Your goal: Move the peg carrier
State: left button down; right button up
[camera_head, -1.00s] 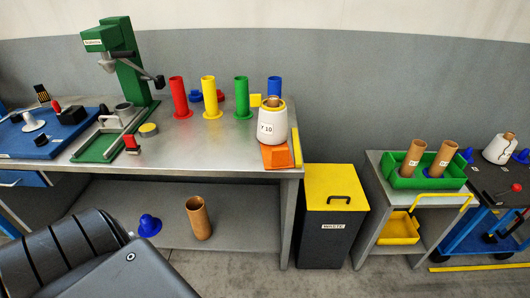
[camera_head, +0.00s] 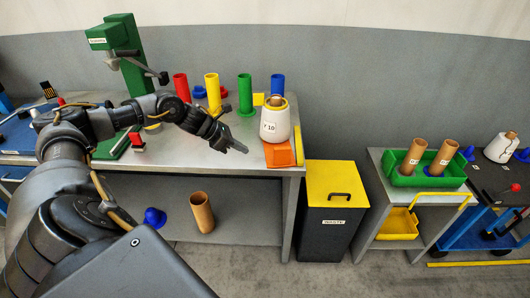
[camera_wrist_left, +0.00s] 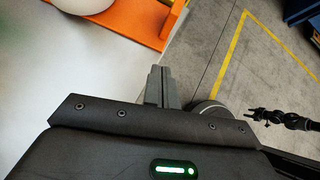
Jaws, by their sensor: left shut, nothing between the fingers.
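An orange carrier block (camera_head: 278,155) stands at the right end of the grey workbench and bears a white bobbin (camera_head: 273,125) labelled "Y 10", with a tube showing at its top. My left gripper (camera_head: 240,147) is shut and empty, just left of the block and apart from it, over the bench's front edge. In the left wrist view, the shut fingers (camera_wrist_left: 161,84) show near the bench edge, with part of the orange block (camera_wrist_left: 135,20) and the bobbin's base (camera_wrist_left: 83,4) above them. A small dark gripper, apparently my right one (camera_wrist_left: 252,113), shows over the floor; its jaw state is unclear.
Red (camera_head: 181,94), yellow (camera_head: 213,93), green (camera_head: 245,95) and blue (camera_head: 278,85) pegs stand behind the arm. A waste bin (camera_head: 333,215) is right of the bench. A green tray (camera_head: 426,178) holds two brown tubes on a side table. Clear floor lies in front.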

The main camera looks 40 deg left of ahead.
pick_arm(q)
jog(key=shift+m, duration=0.8)
jog(key=p+x, duration=0.1)
jog(key=x, duration=0.1)
jog(key=p+x, duration=0.1)
jog(key=x, duration=0.1)
jog(key=p+x, duration=0.1)
jog(key=x, duration=0.1)
jog(key=shift+w+a+f+p, duration=0.1)
jog(key=shift+w+a+p, duration=0.1)
jog(key=shift+p, duration=0.2)
jog(key=shift+w+d+p, duration=0.75)
jog(key=shift+w, duration=0.25)
jog(key=shift+w+d+f, duration=0.15)
jog(key=shift+w+d, duration=0.35)
jog(key=shift+w, duration=0.1)
